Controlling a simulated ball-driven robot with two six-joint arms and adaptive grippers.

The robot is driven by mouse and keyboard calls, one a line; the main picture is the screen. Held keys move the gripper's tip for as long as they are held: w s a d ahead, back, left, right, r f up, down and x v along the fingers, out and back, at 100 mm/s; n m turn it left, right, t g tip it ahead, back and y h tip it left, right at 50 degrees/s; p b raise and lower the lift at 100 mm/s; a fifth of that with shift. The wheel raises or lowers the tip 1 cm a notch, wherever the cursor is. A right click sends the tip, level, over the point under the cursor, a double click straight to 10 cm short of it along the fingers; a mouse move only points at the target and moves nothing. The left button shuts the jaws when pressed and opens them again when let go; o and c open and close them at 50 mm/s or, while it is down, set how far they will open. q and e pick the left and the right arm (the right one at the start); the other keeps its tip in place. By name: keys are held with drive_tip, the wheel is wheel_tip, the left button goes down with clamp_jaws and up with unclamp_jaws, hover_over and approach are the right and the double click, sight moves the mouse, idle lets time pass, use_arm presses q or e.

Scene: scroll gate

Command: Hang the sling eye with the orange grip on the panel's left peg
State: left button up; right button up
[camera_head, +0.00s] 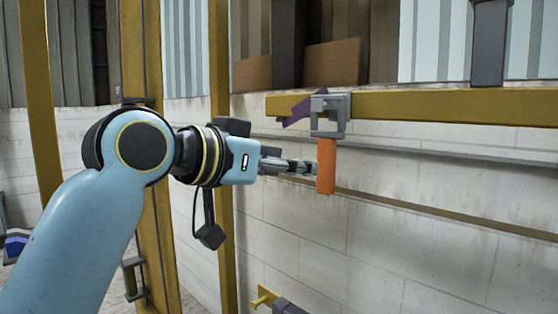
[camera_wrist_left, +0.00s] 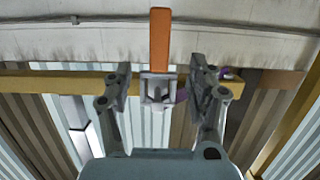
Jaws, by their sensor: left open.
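The sling eye is a grey square frame (camera_head: 328,112) with an orange grip (camera_head: 326,165) hanging straight down below it. The eye is at the yellow beam's left end; I cannot tell what holds it there. In the left wrist view the grey eye (camera_wrist_left: 158,88) and the orange grip (camera_wrist_left: 160,38) lie between the two fingers, with a gap on each side. My left gripper (camera_head: 312,167) is open, its fingertips at the orange grip; it also shows in the left wrist view (camera_wrist_left: 159,72). My right gripper is out of view. I cannot make out the panel's left peg.
A yellow beam (camera_head: 430,107) runs right from the eye. A purple piece (camera_head: 298,107) sits behind the eye. A yellow post (camera_head: 222,80) stands behind my left wrist. A small yellow bracket (camera_head: 264,297) shows low down. The white wall (camera_head: 400,230) lies behind.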

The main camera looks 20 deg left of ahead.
sight(323, 158)
use_arm(q)
drive_tip(key=shift+b+x, duration=1.45)
drive_tip(key=shift+x, duration=1.65)
drive_tip(key=shift+w+d+f, duration=0.1)
drive_tip(key=shift+w+d, duration=0.15)
drive_tip(key=shift+w, duration=0.4)
drive_tip(key=shift+x, duration=1.35)
clamp_jaws()
drive_tip(key=shift+p, duration=0.35)
drive_tip(key=shift+r+p, duration=0.85)
drive_tip(key=shift+s, duration=0.1)
